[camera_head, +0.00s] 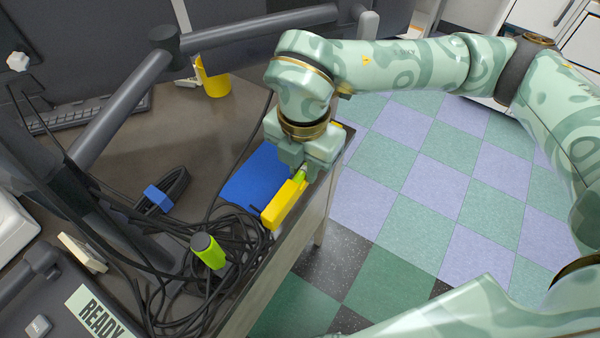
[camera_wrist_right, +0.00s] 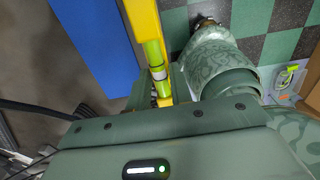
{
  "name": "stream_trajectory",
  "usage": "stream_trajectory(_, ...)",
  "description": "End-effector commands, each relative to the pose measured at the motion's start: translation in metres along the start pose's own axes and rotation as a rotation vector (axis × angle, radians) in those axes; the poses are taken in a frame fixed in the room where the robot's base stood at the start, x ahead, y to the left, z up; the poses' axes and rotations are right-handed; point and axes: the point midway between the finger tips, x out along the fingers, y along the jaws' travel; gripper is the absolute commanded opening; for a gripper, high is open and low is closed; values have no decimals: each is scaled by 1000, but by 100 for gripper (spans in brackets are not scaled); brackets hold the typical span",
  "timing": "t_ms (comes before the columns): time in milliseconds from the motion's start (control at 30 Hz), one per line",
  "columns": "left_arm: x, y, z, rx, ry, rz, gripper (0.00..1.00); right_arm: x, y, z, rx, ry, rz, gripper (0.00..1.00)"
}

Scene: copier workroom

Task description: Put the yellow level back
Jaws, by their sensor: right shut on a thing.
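The yellow level (camera_head: 282,208) with a green vial lies along the right side of a flat blue mat (camera_head: 248,182), close to the desk's right edge. My right gripper (camera_head: 303,173) comes down from above and is shut on the level near its middle. The right wrist view shows the yellow level (camera_wrist_right: 144,25) and its green vial running up from between the fingers (camera_wrist_right: 158,88), with the blue mat (camera_wrist_right: 95,40) beside it. I cannot tell whether the level touches the mat or hangs just above it. My left gripper is not in view.
A tangle of black cables (camera_head: 185,285) with a lime-green cylinder (camera_head: 207,250) sits in front of the mat. A bundled cable with a blue strap (camera_head: 158,198), a yellow mug (camera_head: 213,80) and a keyboard (camera_head: 85,114) are on the desk. Checkered floor lies right of the desk edge.

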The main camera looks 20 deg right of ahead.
Motion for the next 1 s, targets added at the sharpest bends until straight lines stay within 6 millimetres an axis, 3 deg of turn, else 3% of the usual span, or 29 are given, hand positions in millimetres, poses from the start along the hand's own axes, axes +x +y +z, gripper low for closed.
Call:
stream_trajectory(33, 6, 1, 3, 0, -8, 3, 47, 12, 4, 5, 1, 2, -3, 0)
stream_trajectory(267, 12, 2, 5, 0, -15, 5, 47, 24, 11, 16, 1, 0, 0, 0)
stream_trajectory(433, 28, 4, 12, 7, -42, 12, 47, 55, 13, 19, -1, 4, -6, 0)
stream_trajectory(500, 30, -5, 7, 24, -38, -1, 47, 62, 13, 19, 0, 3, -4, 0)
stream_trajectory(833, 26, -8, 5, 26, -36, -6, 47, 59, 13, 19, 1, -1, 1, 0)
stream_trajectory(867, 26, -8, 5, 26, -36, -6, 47, 60, 13, 19, 1, -1, 1, 24)
stream_trajectory(900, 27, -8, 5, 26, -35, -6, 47, 60, 13, 19, 1, -1, 1, 35)
stream_trajectory(933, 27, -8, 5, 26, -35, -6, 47, 60, 13, 19, 1, -1, 1, 43)
stream_trajectory(1000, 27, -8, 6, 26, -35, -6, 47, 60, 13, 19, 1, -1, 1, 43)
